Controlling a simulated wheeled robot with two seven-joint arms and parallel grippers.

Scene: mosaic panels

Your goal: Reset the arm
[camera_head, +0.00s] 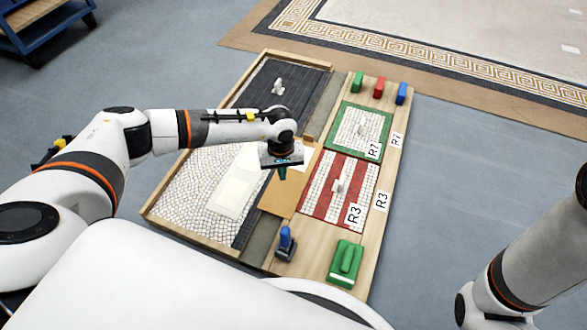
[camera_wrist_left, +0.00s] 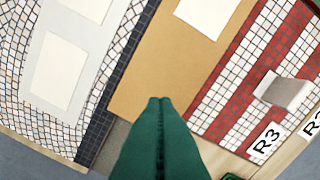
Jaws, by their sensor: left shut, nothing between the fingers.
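My left arm comes in from the left in the head view and reaches over the mosaic board. My left gripper (camera_head: 282,174) points down above the tan strip between the large mosaic tray and the square panels. Its dark green fingers, seen in the left wrist view (camera_wrist_left: 160,101), are pressed together with nothing between them. They overlap the bare tan strip (camera_wrist_left: 165,60) in that view; their height above it is hard to tell. My right arm shows at the right edge of the head view, away from the board, and its gripper is out of the picture.
The red-striped panel (camera_head: 318,200) and green-bordered panel (camera_head: 346,124) lie right of the gripper, each with a knob. Green, red (camera_head: 379,88) and blue blocks stand at the far end. A blue-handled tool (camera_head: 286,243) and a green handled block (camera_head: 345,262) stand at the near end.

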